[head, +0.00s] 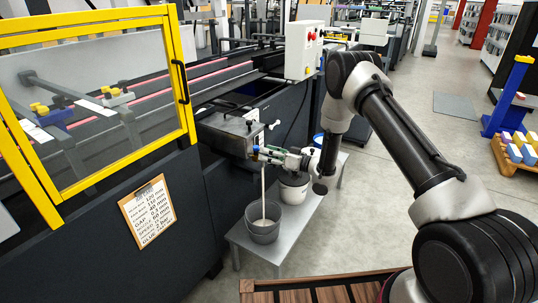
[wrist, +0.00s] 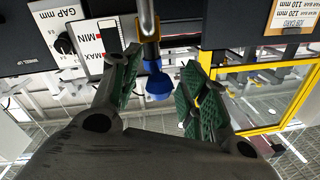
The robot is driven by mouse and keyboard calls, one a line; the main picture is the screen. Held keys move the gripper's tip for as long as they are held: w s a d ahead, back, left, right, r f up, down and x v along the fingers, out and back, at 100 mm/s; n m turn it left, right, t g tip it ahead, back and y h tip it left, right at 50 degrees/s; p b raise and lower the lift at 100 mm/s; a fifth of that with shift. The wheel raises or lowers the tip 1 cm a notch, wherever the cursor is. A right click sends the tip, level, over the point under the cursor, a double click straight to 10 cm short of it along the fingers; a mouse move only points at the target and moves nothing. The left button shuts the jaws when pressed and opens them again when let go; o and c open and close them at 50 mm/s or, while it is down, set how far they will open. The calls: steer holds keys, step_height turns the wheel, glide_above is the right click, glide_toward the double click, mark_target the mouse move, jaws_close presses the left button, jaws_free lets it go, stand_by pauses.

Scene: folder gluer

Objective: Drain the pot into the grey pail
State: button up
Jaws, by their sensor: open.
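The pot is a grey metal box (head: 226,133) on the side of the dark machine. Its blue-ended valve handle (wrist: 158,82) lies between the green-padded fingers of my gripper (wrist: 162,62) in the wrist view. The fingers stand apart, with gaps on both sides of the handle. In the head view my gripper (head: 268,153) is at the pot's front right, hiding most of the valve. A thin pale stream (head: 263,190) runs straight down from there into the grey pail (head: 265,237). The pail stands upright on a low bench; its liquid level is hard to make out.
A yellow-framed guard (head: 185,75) and a clipboard (head: 148,212) are on the machine at left. A white control box (head: 303,50) stands above.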

steer(key=shift+d, duration=0.1)
steer(key=v, duration=1.2)
steer(key=shift+f, duration=0.1)
